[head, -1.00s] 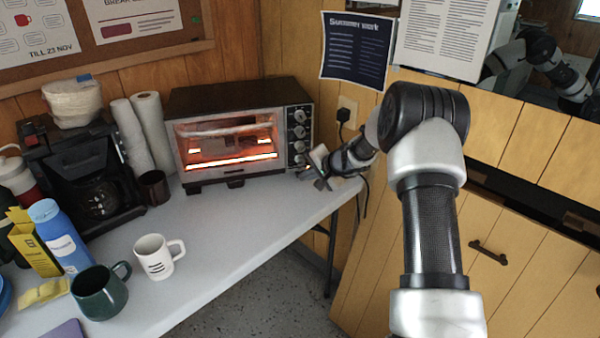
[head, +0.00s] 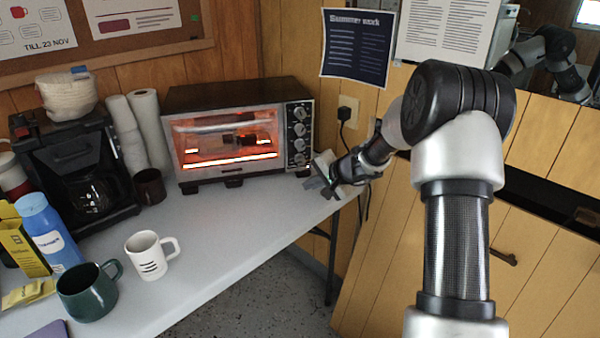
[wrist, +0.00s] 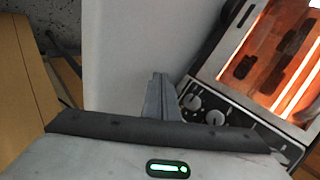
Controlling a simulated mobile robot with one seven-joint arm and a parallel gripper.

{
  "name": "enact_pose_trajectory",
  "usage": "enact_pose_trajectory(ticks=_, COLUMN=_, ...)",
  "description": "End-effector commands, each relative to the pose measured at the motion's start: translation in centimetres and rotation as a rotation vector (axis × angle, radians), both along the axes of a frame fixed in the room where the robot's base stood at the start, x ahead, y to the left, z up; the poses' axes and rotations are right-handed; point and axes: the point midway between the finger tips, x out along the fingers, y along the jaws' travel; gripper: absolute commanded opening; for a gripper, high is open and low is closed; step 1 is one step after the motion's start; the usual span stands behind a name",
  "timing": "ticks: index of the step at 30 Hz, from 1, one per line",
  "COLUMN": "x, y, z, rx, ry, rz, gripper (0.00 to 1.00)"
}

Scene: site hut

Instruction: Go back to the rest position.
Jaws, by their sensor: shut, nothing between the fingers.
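My gripper (head: 322,178) is by the right front corner of the toaster oven (head: 240,92), above the right end of the grey table, with a small gap to the oven's knob panel. Its fingers are together and hold nothing. In the wrist view the closed fingers (wrist: 160,98) point over the table top, with the oven's knobs (wrist: 205,108) just to their right. The oven is lit, with glowing orange bars behind its closed glass door. My arm comes in from the right.
On the table (head: 225,238) stand a white mug (head: 148,258), a green mug (head: 88,293), a blue bottle (head: 48,232), a coffee maker (head: 75,165) and a dark brown cup (head: 150,187). A wall socket with a plug (head: 345,115) is behind my wrist. The table's front middle is bare.

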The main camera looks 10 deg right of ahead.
Motion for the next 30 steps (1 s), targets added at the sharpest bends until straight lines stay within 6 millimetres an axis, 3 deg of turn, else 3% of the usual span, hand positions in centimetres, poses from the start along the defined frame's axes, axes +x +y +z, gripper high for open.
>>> enact_pose_trajectory(ticks=11, x=0.0, y=0.0, z=0.1, rx=-0.001, ry=-0.001, rz=0.001, gripper=0.0)
enact_pose_trajectory(ticks=14, x=-0.5, y=0.7, z=1.5, rx=-0.019, ry=-0.011, rz=0.03, gripper=0.0)
enact_pose_trajectory(ticks=17, x=-2.5, y=2.4, z=4.9, rx=-0.065, ry=-0.03, rz=0.107, gripper=0.0)
enact_pose_trajectory(ticks=20, x=-6.2, y=4.6, z=9.4, rx=-0.143, ry=-0.048, rz=0.219, gripper=0.0)
enact_pose_trajectory(ticks=24, x=-13.5, y=7.0, z=14.5, rx=-0.273, ry=-0.048, rz=0.371, gripper=0.0)
enact_pose_trajectory(ticks=30, x=-24.8, y=7.4, z=18.6, rx=-0.477, ry=-0.019, rz=0.522, gripper=0.0)
